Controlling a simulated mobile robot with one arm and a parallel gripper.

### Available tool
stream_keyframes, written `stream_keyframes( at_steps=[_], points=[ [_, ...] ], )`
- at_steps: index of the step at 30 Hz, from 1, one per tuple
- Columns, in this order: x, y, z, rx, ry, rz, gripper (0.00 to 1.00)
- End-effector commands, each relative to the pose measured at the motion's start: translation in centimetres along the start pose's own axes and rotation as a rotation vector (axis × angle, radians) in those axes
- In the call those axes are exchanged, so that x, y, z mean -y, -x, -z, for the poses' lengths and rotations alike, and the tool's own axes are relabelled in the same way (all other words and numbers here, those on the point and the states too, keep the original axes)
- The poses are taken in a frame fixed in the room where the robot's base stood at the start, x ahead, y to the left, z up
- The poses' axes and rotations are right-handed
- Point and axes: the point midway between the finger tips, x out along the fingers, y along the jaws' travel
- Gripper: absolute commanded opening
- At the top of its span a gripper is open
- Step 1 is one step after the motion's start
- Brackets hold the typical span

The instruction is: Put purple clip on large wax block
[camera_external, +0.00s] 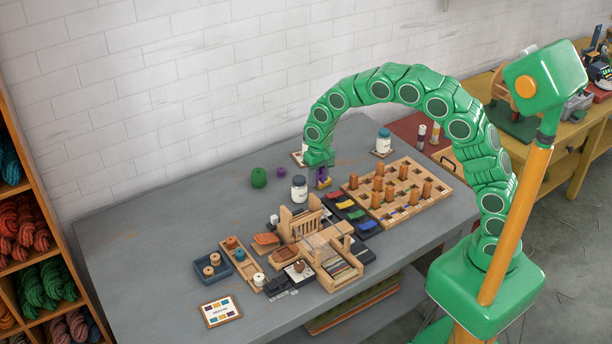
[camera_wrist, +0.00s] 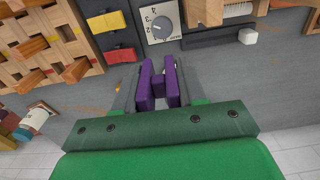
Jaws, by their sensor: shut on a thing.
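My gripper (camera_external: 320,180) is low over the grey table, pointing down. In the wrist view, its grey fingers (camera_wrist: 158,88) are shut on the purple clip (camera_wrist: 146,86), which shows as two upright purple plates with a gap between them. In the external view, the purple clip (camera_external: 319,174) is small and partly hidden by the wrist. A small yellow patch (camera_external: 324,185) shows just under the gripper; I cannot tell what it is. I cannot make out a large wax block for certain. Whether the clip touches anything below is not clear.
A white-lidded jar (camera_external: 299,189) stands close left of my gripper. A green ball (camera_external: 259,178) and a small purple ball (camera_external: 281,172) lie farther left. A wooden peg board (camera_external: 436,205) is to the right; a small wooden loom (camera_external: 335,262) is in front. The table's left part is clear.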

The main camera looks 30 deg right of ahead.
Motion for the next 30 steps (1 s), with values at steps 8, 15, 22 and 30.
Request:
stream_keyframes(
  at_steps=[8,15,22,30],
  points=[
    [-8.8,1.7,-0.4,0.000,0.004,0.000,0.11],
    [-13.1,2.1,-1.3,0.003,0.013,-0.001,0.11],
    [-13.7,1.9,-0.7,0.003,0.017,-0.001,0.11],
    [-12.9,0.6,2.2,0.001,0.016,-0.001,0.11]
  ],
)
